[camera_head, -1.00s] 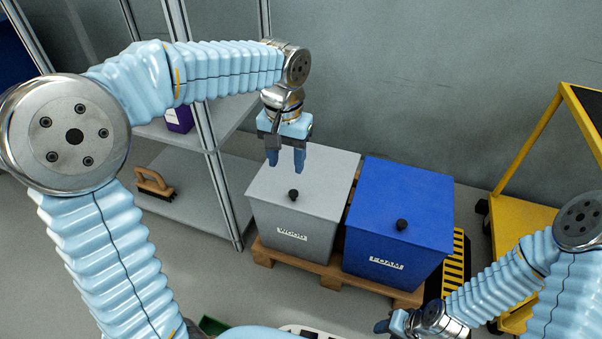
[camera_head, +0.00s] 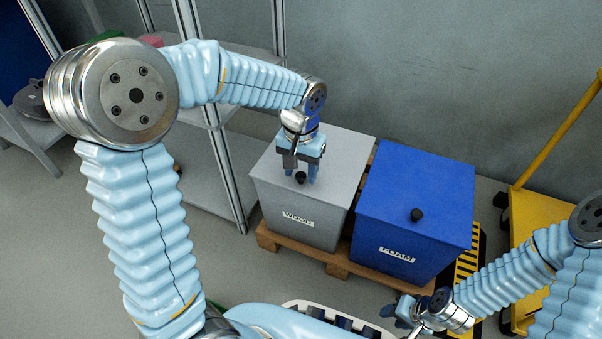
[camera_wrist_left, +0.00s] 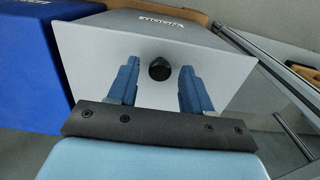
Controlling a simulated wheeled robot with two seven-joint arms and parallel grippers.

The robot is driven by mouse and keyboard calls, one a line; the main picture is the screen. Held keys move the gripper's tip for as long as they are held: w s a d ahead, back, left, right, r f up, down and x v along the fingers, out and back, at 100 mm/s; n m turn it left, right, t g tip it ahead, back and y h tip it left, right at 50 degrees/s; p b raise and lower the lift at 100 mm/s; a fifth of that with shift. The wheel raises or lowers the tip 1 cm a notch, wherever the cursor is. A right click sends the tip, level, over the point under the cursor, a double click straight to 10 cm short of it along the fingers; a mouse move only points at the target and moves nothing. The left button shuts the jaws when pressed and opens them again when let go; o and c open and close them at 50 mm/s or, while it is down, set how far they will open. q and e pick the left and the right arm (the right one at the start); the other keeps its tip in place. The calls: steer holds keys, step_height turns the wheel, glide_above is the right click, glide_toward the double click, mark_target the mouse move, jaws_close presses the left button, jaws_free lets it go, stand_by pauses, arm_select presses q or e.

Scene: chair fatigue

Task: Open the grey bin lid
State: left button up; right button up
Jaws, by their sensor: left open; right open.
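The grey bin (camera_head: 301,219) labelled WOOD stands on a wooden pallet, its lid (camera_head: 342,158) closed. A black round knob (camera_head: 301,177) sits on the lid; it also shows in the left wrist view (camera_wrist_left: 159,69). My left gripper (camera_head: 301,178) is open just above the lid, pointing down. In the left wrist view its blue fingers (camera_wrist_left: 158,88) stand apart, with the knob in line with the gap between them. I cannot tell whether the fingers are low enough to flank the knob. My right gripper (camera_head: 404,312) is open and empty at the lower right, away from the bin.
A blue bin (camera_head: 408,215) labelled FOAM stands close on the right on the same pallet (camera_head: 336,266). A metal shelf rack (camera_head: 212,165) stands close on the left. A yellow cart (camera_head: 540,225) is at the right, with a grey wall behind.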

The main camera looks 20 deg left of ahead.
arm_select(q)
steer(key=shift+f, duration=0.3)
jaws_close()
